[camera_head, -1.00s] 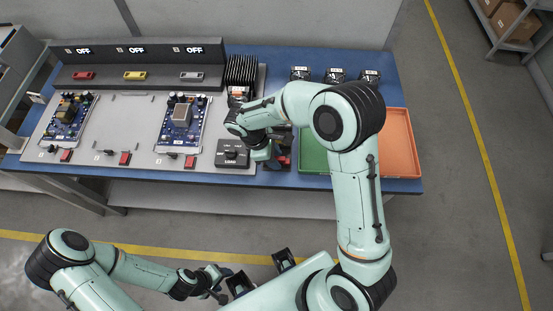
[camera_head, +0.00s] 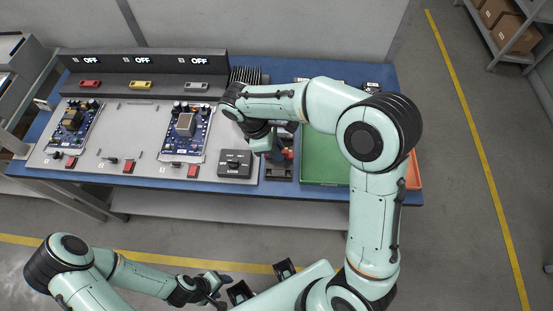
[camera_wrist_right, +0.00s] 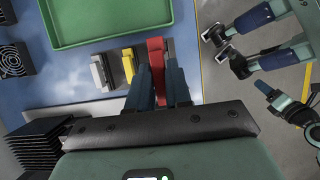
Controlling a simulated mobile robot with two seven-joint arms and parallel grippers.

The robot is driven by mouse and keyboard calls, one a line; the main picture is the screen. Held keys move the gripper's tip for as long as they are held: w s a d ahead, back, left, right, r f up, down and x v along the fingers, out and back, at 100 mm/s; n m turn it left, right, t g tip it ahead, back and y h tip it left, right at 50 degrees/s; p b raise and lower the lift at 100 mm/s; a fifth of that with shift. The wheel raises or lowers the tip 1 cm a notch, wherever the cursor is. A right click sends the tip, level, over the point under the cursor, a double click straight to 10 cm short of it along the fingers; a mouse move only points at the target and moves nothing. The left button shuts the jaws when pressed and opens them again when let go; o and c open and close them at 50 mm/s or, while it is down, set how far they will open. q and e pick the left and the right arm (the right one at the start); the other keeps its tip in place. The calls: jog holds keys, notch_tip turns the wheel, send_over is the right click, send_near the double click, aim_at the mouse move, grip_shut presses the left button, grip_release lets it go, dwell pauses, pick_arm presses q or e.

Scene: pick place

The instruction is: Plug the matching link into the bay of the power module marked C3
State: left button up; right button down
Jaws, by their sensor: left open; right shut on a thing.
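My right gripper (camera_wrist_right: 160,88) is shut on a red link (camera_wrist_right: 156,62). A yellow link (camera_wrist_right: 129,64) and a grey link (camera_wrist_right: 101,72) stand to its left in the right wrist view. In the head view my right gripper (camera_head: 277,150) is over a dark holder (camera_head: 279,174) right of the board panel, partly hidden by my arm. Two blue power modules sit on the grey panel, one at left (camera_head: 73,126) and one at middle right (camera_head: 186,132). No C3 mark is legible. My left gripper (camera_head: 217,292) is open and empty, low in front of the table.
The back console (camera_head: 144,69) shows three OFF displays above red, yellow and grey pieces. A dark LOAD box (camera_head: 235,164) is left of the holder. A green tray (camera_head: 320,172) and a mostly hidden orange tray (camera_head: 413,178) lie right. A black finned block (camera_head: 246,75) stands behind.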

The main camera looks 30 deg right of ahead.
notch_tip(320, 180, up, 9)
jog(key=shift+r+p, duration=0.15)
jog(key=shift+p, duration=0.45)
pick_arm(q)
jog(key=w+r+p, duration=0.2)
jog(key=w+r, duration=0.1)
jog(key=r, duration=0.2)
jog(key=shift+w, duration=0.35)
pick_arm(e)
jog(key=shift+r, duration=1.8)
jog(key=shift+f, duration=0.1)
